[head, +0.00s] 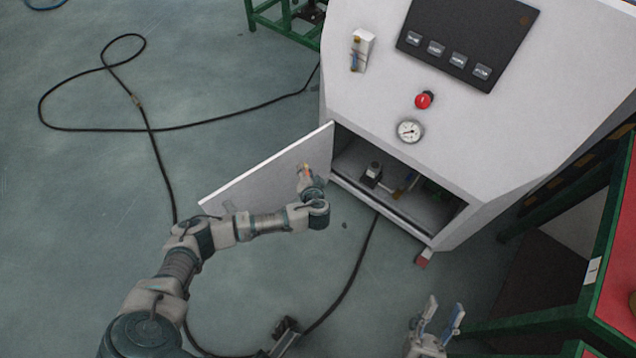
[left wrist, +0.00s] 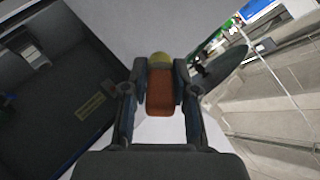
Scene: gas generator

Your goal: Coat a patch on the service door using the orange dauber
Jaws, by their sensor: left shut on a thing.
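The service door (head: 270,178) of the white cabinet stands swung open to the left. My left gripper (head: 305,174) is at the door's inner face, near its hinge end. In the left wrist view my left gripper (left wrist: 159,95) is shut on the orange dauber (left wrist: 160,92), whose yellowish tip (left wrist: 160,59) points away from me toward a pale surface. I cannot tell whether the tip touches the door. My right gripper (head: 441,318) is at the bottom right of the head view, fingers apart and empty, away from the cabinet.
The white cabinet (head: 400,170) has an open lower compartment (head: 395,188) with fittings inside. A red button (head: 424,100) and a gauge (head: 410,131) sit on its front. Black cable (head: 155,160) lies across the floor. A green and red bench (head: 612,270) stands at the right.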

